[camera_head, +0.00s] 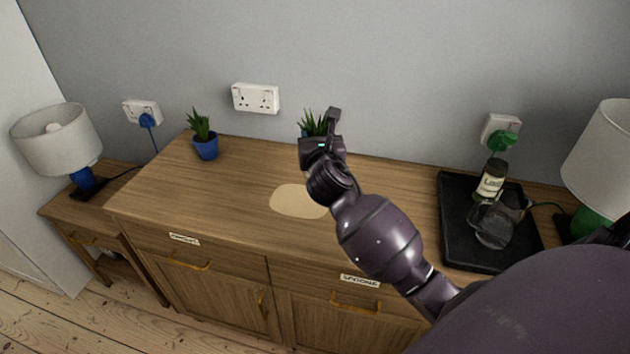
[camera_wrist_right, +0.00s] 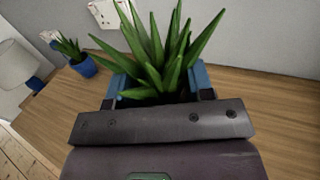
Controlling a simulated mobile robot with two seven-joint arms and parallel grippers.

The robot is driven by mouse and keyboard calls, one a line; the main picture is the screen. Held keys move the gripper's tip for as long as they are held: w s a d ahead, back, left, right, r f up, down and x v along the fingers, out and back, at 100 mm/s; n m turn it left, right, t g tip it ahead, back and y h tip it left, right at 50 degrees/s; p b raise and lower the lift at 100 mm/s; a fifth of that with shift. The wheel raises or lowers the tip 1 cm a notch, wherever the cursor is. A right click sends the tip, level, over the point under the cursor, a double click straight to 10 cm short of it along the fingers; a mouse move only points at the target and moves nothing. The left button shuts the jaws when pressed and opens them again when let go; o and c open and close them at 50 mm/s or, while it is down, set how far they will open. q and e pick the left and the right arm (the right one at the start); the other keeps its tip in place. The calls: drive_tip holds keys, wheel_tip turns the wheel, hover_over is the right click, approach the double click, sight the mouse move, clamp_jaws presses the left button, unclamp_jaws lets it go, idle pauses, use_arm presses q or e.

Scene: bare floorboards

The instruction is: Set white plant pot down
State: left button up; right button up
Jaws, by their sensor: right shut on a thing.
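My right gripper (camera_head: 320,138) is over the back middle of the wooden sideboard, shut on the potted plant. Its spiky green leaves (camera_head: 308,124) rise behind the gripper in the head view. In the right wrist view the leaves (camera_wrist_right: 160,55) stand upright between the two blue-tipped fingers of the gripper (camera_wrist_right: 160,88). The white plant pot itself is hidden behind the gripper in both views, so its colour and whether its base touches the wood cannot be told. My left gripper is not in view.
A flat cream patch (camera_head: 292,201) lies on the sideboard (camera_head: 230,180) just in front of the gripper. A blue-potted plant (camera_head: 206,147) stands back left. A black tray (camera_head: 460,235) with a bottle (camera_head: 491,180) and a glass jug (camera_head: 493,224) is at right. Lamps stand at both sides.

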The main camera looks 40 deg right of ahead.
wheel_tip(320, 180, down, 7)
drive_tip(key=shift+f+b, duration=0.1)
drive_tip(key=shift+b, duration=0.95)
wheel_tip(320, 180, down, 4)
drive_tip(key=shift+f+b, duration=0.1)
drive_tip(key=shift+b, duration=0.75)
drive_tip(key=shift+f, duration=0.2)
drive_tip(key=shift+r, duration=0.2)
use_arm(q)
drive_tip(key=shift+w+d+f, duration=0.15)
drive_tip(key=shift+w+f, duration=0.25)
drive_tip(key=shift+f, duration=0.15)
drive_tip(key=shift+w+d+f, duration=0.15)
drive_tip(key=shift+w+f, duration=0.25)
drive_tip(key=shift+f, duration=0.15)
use_arm(e)
drive_tip(key=shift+f, duration=0.1)
drive_tip(key=o, duration=1.2)
drive_tip(key=shift+f, duration=0.1)
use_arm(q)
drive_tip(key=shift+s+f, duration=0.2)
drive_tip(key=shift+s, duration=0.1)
